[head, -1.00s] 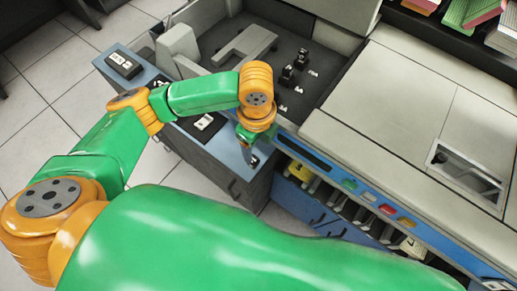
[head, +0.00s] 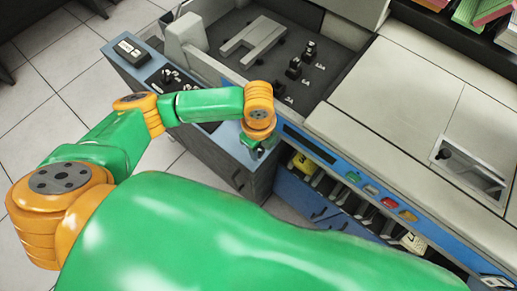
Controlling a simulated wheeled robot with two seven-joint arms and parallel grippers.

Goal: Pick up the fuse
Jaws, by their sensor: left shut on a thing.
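My left gripper (head: 260,152) points down at the near right end of the blue-edged side console, below its orange wrist. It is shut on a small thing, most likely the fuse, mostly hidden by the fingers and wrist. Three small black pieces that look like fuses or fuse holders stand in a row in the dark open bay: one by the 10A label (head: 310,49), one by the 6A label (head: 294,67) and one by the 2A label (head: 279,91). My gripper is apart from them. My right gripper is out of view.
A grey bracket (head: 262,38) lies in the bay behind the row. Tiled floor is free at left.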

